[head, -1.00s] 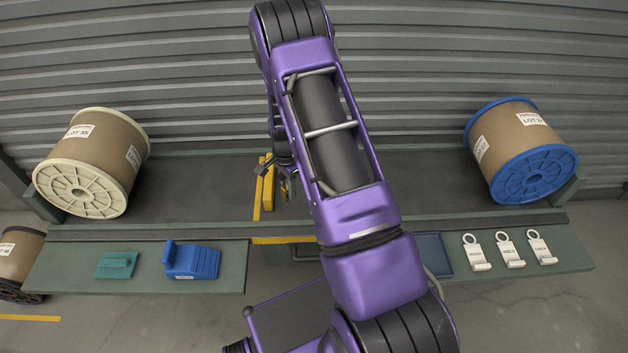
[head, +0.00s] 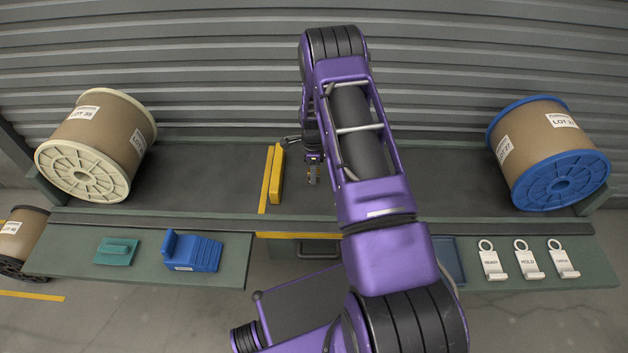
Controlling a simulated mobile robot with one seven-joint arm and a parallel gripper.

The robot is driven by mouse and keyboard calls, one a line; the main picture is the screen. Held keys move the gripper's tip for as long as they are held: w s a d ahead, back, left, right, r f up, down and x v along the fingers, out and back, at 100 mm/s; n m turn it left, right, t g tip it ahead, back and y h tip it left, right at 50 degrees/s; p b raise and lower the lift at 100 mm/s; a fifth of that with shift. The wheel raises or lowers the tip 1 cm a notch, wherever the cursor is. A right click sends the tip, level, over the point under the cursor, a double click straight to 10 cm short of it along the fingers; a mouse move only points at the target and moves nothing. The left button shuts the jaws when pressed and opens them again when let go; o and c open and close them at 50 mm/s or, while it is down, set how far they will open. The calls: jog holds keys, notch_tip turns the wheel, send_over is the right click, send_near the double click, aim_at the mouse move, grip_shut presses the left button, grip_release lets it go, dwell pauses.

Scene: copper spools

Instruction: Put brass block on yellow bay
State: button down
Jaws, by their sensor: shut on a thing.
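My gripper (head: 313,172) hangs over the dark bench between the two big spools, to the right of a yellow upright bar. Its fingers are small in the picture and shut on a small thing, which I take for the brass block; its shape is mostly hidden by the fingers. Yellow marking shows as a line beside the bar and a strip (head: 298,235) along the bench's front edge. This looks like the border of the yellow bay, whose right part is hidden behind my arm.
The yellow bar (head: 276,175) stands close left of my gripper. A cream-flanged spool (head: 97,145) is at left, a blue-flanged one (head: 550,152) at right. The front shelf holds a green piece (head: 117,251), a blue holder (head: 191,252) and white hooked tags (head: 527,260). Bench left of the bar is clear.

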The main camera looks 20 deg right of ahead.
jog(key=shift+f, duration=1.6)
jog(key=shift+f, duration=0.15)
jog(key=c, duration=0.6)
grip_release()
notch_tip(320, 180, up, 12)
jog(key=shift+r+p, duration=0.15)
jog(key=shift+p, duration=0.5)
